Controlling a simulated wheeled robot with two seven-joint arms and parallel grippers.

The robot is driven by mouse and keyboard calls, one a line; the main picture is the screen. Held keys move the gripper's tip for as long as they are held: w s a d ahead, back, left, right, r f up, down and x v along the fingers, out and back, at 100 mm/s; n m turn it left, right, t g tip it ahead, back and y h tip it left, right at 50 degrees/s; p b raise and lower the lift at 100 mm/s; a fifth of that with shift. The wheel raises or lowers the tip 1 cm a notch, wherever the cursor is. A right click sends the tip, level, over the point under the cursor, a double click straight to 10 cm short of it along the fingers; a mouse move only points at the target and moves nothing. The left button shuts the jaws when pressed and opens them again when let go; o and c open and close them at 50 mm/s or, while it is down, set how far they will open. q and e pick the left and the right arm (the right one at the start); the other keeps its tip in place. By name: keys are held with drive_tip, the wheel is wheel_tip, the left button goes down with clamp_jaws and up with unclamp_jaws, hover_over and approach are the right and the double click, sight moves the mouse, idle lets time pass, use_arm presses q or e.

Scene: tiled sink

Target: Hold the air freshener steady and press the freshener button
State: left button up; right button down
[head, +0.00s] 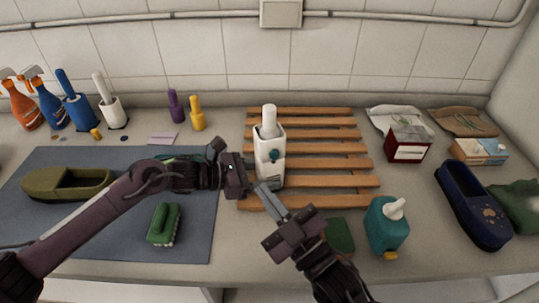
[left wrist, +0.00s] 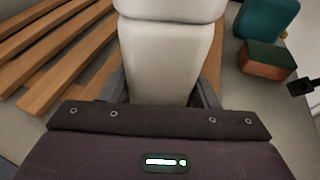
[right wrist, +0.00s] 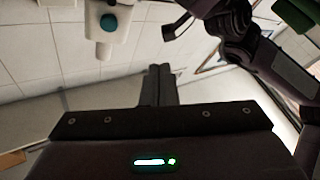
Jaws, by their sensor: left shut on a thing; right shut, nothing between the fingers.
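The air freshener (head: 270,168) is a white upright bottle with a teal button (head: 274,156) on its front. It stands at the front left of the wooden slatted rack. My left gripper (head: 246,178) is shut on its lower body from the left; the left wrist view shows the white body (left wrist: 165,60) between the fingers. My right gripper (head: 262,188) is shut and empty, its fingertips just below and in front of the freshener. In the right wrist view the freshener (right wrist: 105,25) appears upside down, apart from the closed fingers (right wrist: 160,75).
The slatted rack (head: 335,181) lies behind and right of the freshener. A teal soap bottle (head: 384,228) and a green sponge (head: 340,235) are right of my right gripper. A green brush (head: 164,224) lies on the blue-grey mat (head: 110,240) at left. Spray bottles stand at back left.

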drive_tip(key=s+d+m+t+h, duration=0.1)
drive_tip(key=m+h, duration=0.3)
drive_tip(key=m, duration=0.5)
drive_tip(key=d+m+t+h, duration=0.2)
drive_tip(key=m+t+h, duration=0.2)
drive_tip(key=m, duration=0.5)
drive_tip(key=s+d+m+t+h, duration=0.1)
drive_tip(key=m+h, duration=0.3)
drive_tip(key=m, duration=0.5)
drive_tip(key=shift+s+d+r+m+t+h, duration=0.3)
drive_tip(key=shift+d+m+t+h, duration=0.15)
drive_tip(key=shift+t, duration=0.45)
approach(275, 155)
drive_tip(key=w+r, duration=0.4)
drive_tip(key=shift+d+r, duration=0.25)
drive_tip(key=shift+d, duration=0.2)
drive_tip(key=shift+w, duration=0.15)
drive_tip(key=shift+w+a, duration=0.1)
drive_tip(key=shift+w, duration=0.2)
